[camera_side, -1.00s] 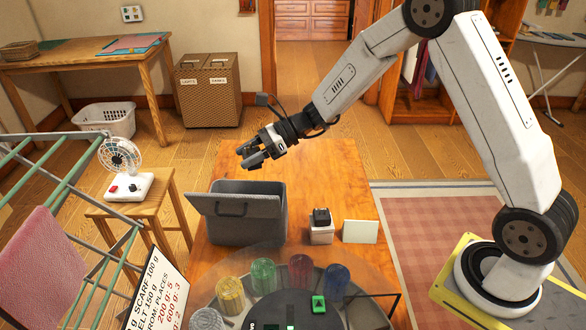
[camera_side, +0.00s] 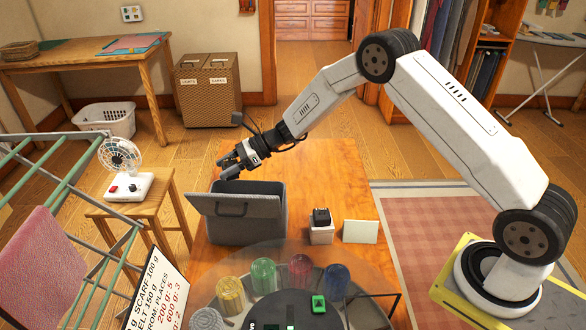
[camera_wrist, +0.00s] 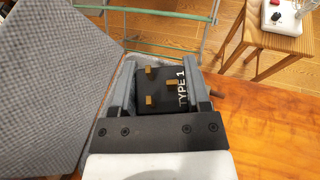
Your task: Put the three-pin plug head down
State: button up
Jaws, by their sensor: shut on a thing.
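The three-pin plug (camera_wrist: 172,103) is a black block with three brass pins and the words "TYPE 1". It sits between the fingers of my gripper (camera_wrist: 158,90), which is shut on it. Its pin face is turned toward the wrist camera. In the side view my gripper (camera_side: 226,168) is just above and behind the grey fabric box (camera_side: 262,222), near its back left corner. The plug is too small or hidden to make out there. The box's grey flap with a handle is at the front, and its inside is hidden in the side view.
A small white box with a black item (camera_side: 321,217) and a white card (camera_side: 360,231) stand right of the grey box. Several coloured jars stand in front, under clear glass. A stool with a fan (camera_side: 122,165) is left. The table's back right is clear.

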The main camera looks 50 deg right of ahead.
aim_at(228, 179)
jog(key=shift+f, duration=0.1)
jog(key=shift+w+f, duration=0.25)
jog(key=shift+f, duration=1.5)
jog(key=shift+f, duration=0.6)
jog(key=o, duration=1.2)
jog(key=shift+o, duration=0.2)
jog(key=shift+r, duration=0.15)
